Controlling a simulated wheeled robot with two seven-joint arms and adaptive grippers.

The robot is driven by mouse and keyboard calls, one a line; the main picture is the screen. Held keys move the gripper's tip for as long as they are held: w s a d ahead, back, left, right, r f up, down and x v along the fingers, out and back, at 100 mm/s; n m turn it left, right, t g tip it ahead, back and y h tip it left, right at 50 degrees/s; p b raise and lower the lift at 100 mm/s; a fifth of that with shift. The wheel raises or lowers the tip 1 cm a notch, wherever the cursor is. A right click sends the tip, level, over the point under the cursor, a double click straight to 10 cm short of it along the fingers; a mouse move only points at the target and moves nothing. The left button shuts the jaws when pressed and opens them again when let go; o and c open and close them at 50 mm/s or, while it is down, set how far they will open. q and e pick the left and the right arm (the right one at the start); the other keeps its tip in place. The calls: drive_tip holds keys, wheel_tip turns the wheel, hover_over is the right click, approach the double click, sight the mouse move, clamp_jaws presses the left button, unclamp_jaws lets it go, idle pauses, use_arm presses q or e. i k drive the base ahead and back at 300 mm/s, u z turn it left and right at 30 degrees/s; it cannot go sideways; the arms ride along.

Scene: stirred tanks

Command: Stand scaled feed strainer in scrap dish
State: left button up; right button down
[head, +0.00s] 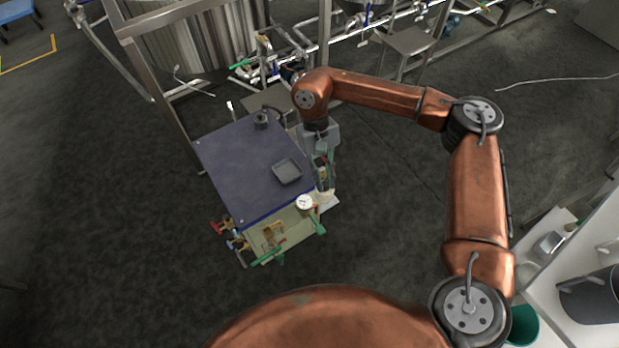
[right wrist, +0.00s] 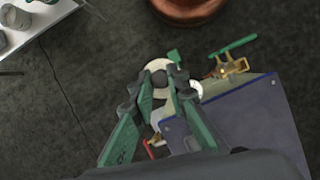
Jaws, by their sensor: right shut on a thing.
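The right gripper (head: 323,188) points down just past the right edge of the blue-topped bench. In the right wrist view its green fingers (right wrist: 160,88) are shut on a small dark round piece (right wrist: 159,78), which I take to be the feed strainer. A pale round fitting (right wrist: 155,68) shows around and below it; I cannot tell if the piece sits in it or is clear of it. The scrap dish (head: 287,171), shallow, grey and square, lies on the bench top left of the gripper and looks empty. My left gripper is not in view.
The blue bench top (head: 235,165) is mostly bare, with a dark cylinder (head: 261,121) at its back. A white-faced gauge (head: 305,202) and green-handled valves (head: 268,248) stand at its front side, close to the gripper. Steel frames and pipes (head: 275,50) are behind.

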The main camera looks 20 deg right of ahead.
sight(288, 173)
drive_tip(key=z, duration=0.45)
drive_tip(key=k, duration=1.05)
drive_tip(key=u, duration=0.35)
drive_tip(key=i, duration=0.65)
drive_tip(key=u, duration=0.95)
drive_tip(key=i, duration=0.7)
drive_tip(key=z, duration=0.5)
drive_tip(key=i, duration=0.85)
drive_tip(key=z, duration=0.75)
